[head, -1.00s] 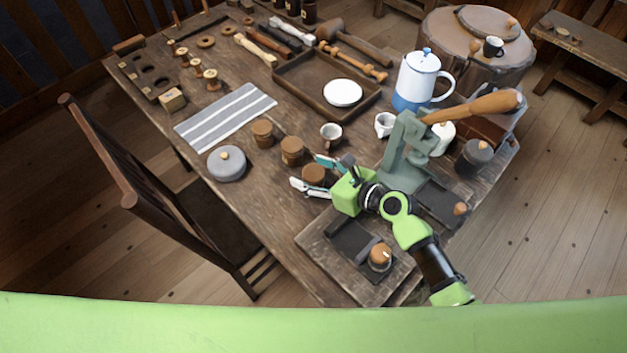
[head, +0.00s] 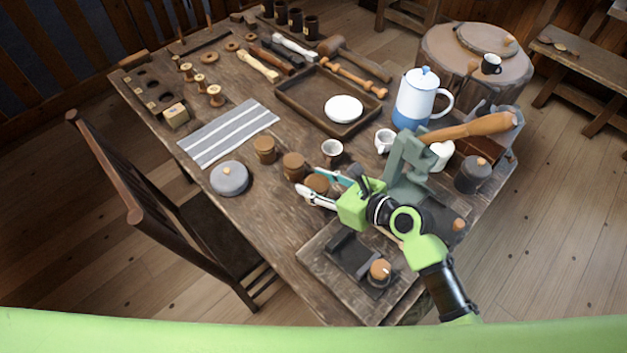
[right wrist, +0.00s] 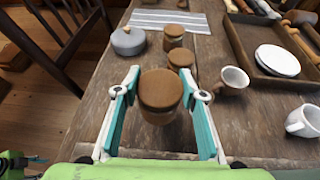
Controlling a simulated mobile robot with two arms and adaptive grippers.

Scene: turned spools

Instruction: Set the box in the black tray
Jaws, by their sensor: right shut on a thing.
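My right gripper (head: 309,180) is shut on a round wooden box (head: 318,187) with a lid. In the right wrist view the box (right wrist: 160,97) is upright between the teal and white fingers (right wrist: 160,108). I cannot tell if it is raised off the table. Two similar round boxes, one in the middle (head: 293,168) and one farther off (head: 264,150), stand in a row beyond it. A black tray (head: 347,252) lies on a wooden board at the table's front, left of a wooden-topped jar.
A grey lidded pot (head: 229,179) is to the left. A green-grey press (head: 405,160) with a wooden handle rises beside my arm. A brown tray (head: 290,98) holds a white plate. A chair (head: 130,200) stands at left.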

